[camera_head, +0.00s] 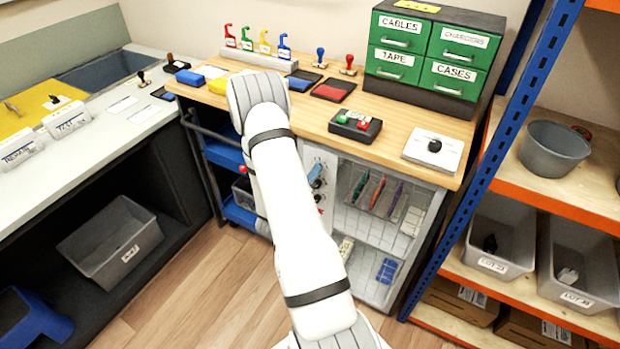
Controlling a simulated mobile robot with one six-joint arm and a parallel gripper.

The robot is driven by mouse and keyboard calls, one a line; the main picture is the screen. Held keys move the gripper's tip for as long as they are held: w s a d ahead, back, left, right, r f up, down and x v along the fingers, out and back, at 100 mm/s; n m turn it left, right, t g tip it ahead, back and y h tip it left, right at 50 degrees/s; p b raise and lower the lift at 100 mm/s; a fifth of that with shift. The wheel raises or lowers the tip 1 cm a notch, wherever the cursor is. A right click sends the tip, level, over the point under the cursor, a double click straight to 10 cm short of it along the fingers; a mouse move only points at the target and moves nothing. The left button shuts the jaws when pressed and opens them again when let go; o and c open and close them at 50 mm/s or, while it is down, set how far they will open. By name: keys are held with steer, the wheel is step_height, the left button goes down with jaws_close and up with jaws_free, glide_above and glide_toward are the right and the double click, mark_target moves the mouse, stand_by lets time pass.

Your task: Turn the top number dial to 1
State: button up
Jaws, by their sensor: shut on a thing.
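A white control panel (325,157) is on the front of the workbench, just right of my arm.
The workbench top (300,120) above holds stamps, ink pads, a button box (355,125) and green drawers (435,50). A wire-fronted cabinet (380,220) is right of the panel. A blue trolley (222,155) stands left. A blue-orange shelf (535,90) stands right.

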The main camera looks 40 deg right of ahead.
steer(key=shift+s+d+f+n, duration=0.1)
steer(key=shift+s+n, duration=0.05)
steer(key=shift+n, duration=1.65)
steer(key=shift+s+f+n, duration=0.1)
steer(key=shift+n, duration=1.7)
steer(key=o, duration=1)
steer(key=shift+w+r, duration=0.1)
steer(key=shift+r, duration=0.05)
steer(key=v, duration=0.7)
steer(key=shift+s+a+b, duration=0.25)
steer(key=shift+a+b, duration=0.1)
